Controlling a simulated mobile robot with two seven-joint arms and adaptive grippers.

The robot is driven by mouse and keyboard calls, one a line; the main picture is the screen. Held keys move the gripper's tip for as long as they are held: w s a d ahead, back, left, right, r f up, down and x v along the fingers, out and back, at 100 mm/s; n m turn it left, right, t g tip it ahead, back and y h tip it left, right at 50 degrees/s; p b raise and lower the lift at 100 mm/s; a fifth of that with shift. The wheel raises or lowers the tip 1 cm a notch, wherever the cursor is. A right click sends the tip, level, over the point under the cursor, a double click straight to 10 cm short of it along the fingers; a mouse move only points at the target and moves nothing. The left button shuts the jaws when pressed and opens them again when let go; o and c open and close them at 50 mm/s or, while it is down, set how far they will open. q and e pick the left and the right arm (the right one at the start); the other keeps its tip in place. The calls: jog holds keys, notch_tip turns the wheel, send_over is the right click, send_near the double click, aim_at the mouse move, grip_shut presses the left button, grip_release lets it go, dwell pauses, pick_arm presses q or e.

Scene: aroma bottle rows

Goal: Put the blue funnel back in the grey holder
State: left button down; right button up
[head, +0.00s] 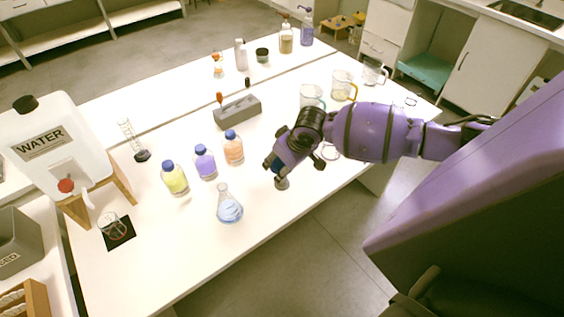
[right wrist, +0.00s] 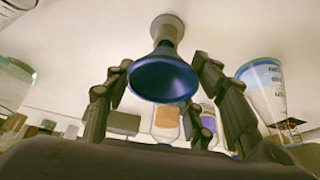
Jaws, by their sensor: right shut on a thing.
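The blue funnel (right wrist: 163,78) shows in the right wrist view with its wide mouth towards the camera. The grey holder (right wrist: 167,29) is directly beyond it, in line with it. The funnel's stem is hidden, so I cannot tell whether it sits inside the holder or just above it. My right gripper (right wrist: 165,72) is shut on the funnel, its dark fingers on both sides of the cone. In the head view my right gripper (head: 276,170) points down near the table's front edge, with the holder (head: 282,184) just below it. My left gripper is not in view.
A conical flask with blue liquid (head: 229,209) stands left of the gripper. Blue-capped bottles (head: 205,162) stand behind it. A grey block (head: 237,112) is farther back. Beakers (head: 312,97) stand near my right arm. The table's front edge (head: 256,243) is close by.

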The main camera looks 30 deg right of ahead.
jog(key=shift+f, duration=0.85)
jog(key=o, duration=1)
jog(key=shift+r, duration=0.1)
jog(key=v, duration=1.1)
jog(key=shift+s+r, duration=0.2)
jog(key=shift+r, duration=0.15)
